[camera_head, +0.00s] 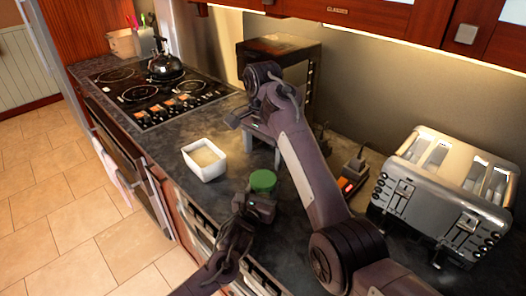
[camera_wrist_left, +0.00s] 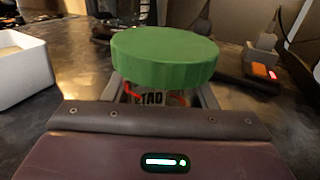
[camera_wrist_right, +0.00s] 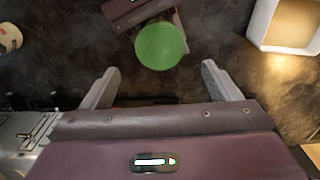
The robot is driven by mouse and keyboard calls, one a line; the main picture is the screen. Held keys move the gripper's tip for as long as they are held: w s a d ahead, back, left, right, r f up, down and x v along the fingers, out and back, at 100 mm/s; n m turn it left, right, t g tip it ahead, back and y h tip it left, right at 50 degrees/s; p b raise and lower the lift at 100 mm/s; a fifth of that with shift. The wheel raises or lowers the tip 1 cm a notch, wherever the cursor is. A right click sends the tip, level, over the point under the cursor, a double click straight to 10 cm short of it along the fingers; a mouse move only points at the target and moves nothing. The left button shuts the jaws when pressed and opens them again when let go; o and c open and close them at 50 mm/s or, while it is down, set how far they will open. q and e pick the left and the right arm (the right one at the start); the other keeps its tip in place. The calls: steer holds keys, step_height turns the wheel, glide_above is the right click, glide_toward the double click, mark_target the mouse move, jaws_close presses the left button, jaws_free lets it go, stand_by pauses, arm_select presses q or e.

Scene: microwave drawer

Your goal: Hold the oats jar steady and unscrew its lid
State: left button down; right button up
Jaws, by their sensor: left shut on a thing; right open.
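The oats jar (camera_wrist_left: 155,98) stands on the dark counter with its wide green lid (camera_head: 263,181) on top. In the left wrist view the lid (camera_wrist_left: 165,53) hides most of the jar, and only part of its printed label shows. My left gripper (camera_head: 260,203) is shut on the jar below the lid, one finger on each side. My right gripper (camera_wrist_right: 158,82) is open and empty. In the right wrist view the green lid (camera_wrist_right: 161,46) lies beyond its fingertips, apart from them. In the head view my right gripper (camera_head: 262,143) is above the counter, behind the jar.
A white square bowl (camera_head: 205,169) stands left of the jar. A silver toaster (camera_head: 445,190) is at the right. A small device with a red light (camera_head: 348,186) lies between jar and toaster. A stove with a black kettle (camera_head: 165,68) is at the back left.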

mark_target(263, 178)
steer(key=shift+m, duration=0.3)
steer(key=shift+f, duration=3.9)
steer(key=c, duration=1.1)
steer(key=n, duration=0.5)
steer(key=shift+r, duration=0.1)
steer(key=n, duration=0.5)
